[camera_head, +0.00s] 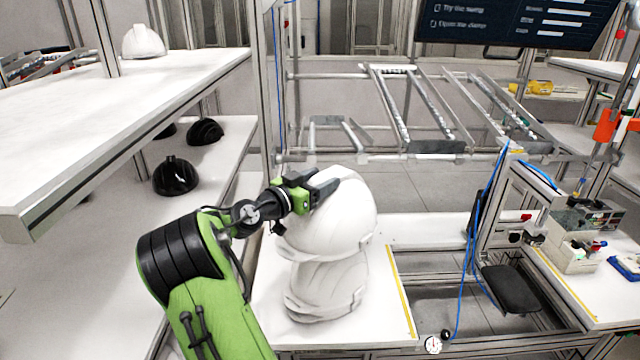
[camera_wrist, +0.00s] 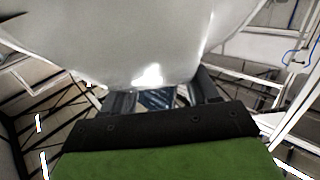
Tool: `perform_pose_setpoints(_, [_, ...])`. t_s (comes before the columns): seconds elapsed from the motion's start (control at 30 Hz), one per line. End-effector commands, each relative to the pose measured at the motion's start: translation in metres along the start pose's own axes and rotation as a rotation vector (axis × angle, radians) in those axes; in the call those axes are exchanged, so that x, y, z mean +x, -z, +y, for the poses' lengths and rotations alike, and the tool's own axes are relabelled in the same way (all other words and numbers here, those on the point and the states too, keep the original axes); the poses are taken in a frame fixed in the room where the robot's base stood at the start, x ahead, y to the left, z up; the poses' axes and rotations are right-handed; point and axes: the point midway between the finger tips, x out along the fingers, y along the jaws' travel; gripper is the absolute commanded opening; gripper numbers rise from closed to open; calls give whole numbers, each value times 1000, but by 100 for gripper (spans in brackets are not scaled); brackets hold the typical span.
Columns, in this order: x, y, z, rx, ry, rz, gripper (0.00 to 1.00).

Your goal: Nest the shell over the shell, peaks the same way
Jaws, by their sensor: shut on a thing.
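A white helmet shell (camera_head: 332,218) is held by my gripper (camera_head: 318,186) at its upper left side. It sits directly above a second white shell (camera_head: 326,285) on the white bench. The upper shell looks slightly tilted and covers the top of the lower one; I cannot tell whether they touch. The lower shell's brim shows at its lower left. In the wrist view the held shell (camera_wrist: 130,40) fills the top of the picture, and my gripper (camera_wrist: 155,98) meets its edge. The lower shell cannot be made out there.
The bench (camera_head: 395,310) has free room right of the shells, up to a yellow line. Black shells (camera_head: 175,176) lie on the lower left shelf, and another white shell (camera_head: 143,41) stands on the upper shelf. A metal rack (camera_head: 420,110) is behind; a blue cable hangs at right.

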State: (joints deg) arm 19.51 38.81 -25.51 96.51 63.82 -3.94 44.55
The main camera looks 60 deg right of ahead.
Motion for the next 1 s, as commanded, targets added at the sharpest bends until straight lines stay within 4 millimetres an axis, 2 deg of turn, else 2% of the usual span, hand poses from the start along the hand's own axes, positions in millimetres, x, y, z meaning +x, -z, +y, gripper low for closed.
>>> perform_pose_setpoints(0.03, [0,-10,0,2,-1,3,0])
perform_pose_setpoints(0.1, [0,-17,0,2,-1,3,0])
perform_pose_setpoints(1.0, [0,-104,0,2,-2,3,0])
